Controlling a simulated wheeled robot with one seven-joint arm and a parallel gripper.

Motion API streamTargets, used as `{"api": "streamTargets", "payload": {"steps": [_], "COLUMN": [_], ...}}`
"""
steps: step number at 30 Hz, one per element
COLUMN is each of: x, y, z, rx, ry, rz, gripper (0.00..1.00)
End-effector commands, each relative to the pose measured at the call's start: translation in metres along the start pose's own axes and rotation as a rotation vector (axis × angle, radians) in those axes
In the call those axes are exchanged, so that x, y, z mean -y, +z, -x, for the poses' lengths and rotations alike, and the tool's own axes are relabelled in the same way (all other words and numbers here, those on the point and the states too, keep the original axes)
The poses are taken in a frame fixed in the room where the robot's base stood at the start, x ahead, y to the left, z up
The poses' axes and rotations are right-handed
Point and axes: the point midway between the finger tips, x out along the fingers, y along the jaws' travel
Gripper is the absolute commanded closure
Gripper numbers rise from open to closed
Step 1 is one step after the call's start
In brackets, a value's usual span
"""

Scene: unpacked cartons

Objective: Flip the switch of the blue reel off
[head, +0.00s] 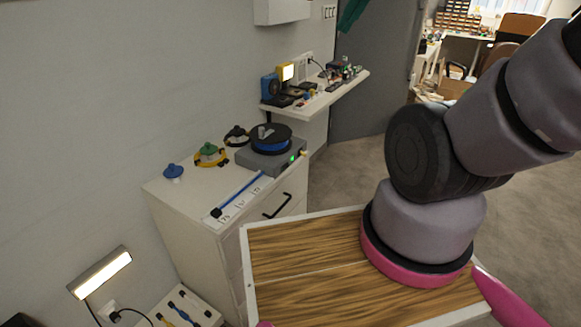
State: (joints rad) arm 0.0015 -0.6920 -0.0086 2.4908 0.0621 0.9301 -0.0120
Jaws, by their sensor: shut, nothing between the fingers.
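The blue reel (271,146) has black flanges and a blue middle. It sits on top of a grey box (262,164) on the white cabinet against the wall. A small green light (292,160) shows on the box's front, with a small orange-red spot near its right corner. The switch is too small to make out. My arm rises from my base at the right and leaves the picture at the upper right. My gripper is out of view, so its place relative to the reel does not show.
A blue cord (240,194) with a black end lies along the cabinet's front edge. Yellow-green, black and blue items stand left of and behind the reel. A cluttered wall shelf (335,97) is behind it. Open floor (345,165) lies right of the cabinet.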

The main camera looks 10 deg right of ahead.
Motion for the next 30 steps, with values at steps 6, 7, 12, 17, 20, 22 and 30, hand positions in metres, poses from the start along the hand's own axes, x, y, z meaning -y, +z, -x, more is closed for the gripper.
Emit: {"api": "streamTargets", "payload": {"steps": [6,7,12,17,20,22,30], "x": [0.017,0.020,0.034,0.042,0.044,0.044,0.024], "y": [0.001,0.000,-0.004,-0.011,-0.017,-0.022,-0.039], "z": [-0.049,-0.056,-0.097,-0.138,-0.165,-0.185,-0.270], "rx": [0.205,0.234,0.379,0.489,0.541,0.572,0.627], "ry": [-0.065,-0.075,-0.127,-0.165,-0.185,-0.196,-0.217], "rz": [-0.212,-0.248,-0.457,-0.664,-0.798,-0.896,-1.274], "gripper": [1.00,1.00,1.00,1.00,1.00,1.00,1.00]}}
